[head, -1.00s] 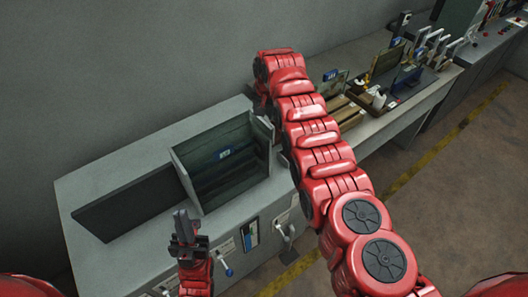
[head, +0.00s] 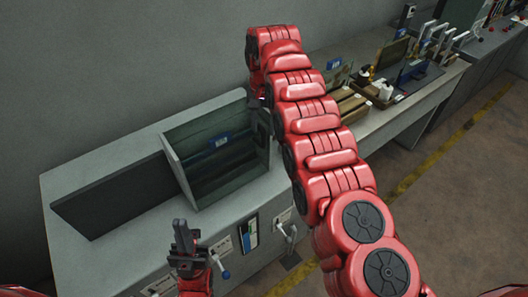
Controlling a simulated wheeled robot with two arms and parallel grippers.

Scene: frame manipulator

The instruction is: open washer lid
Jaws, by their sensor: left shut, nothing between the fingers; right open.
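The washer is a grey machine (head: 90,155) against the wall, with a dark flat panel (head: 115,195) on its left part. A grey box-like part (head: 179,180) with upright walls stands right of it, with a dark inside and a blue label (head: 218,140). I cannot tell which panel is the lid. My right arm reaches across to the box's far right corner; its gripper (head: 257,101) is mostly hidden behind the arm, and contact cannot be seen. My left gripper (head: 183,235) is shut and empty, pointing up in front of the washer.
Lever handles (head: 222,268) and labels are on the washer's front. A workbench with trays (head: 354,106), bottles and small fixtures extends to the right. A yellow line (head: 410,178) crosses the open floor in front.

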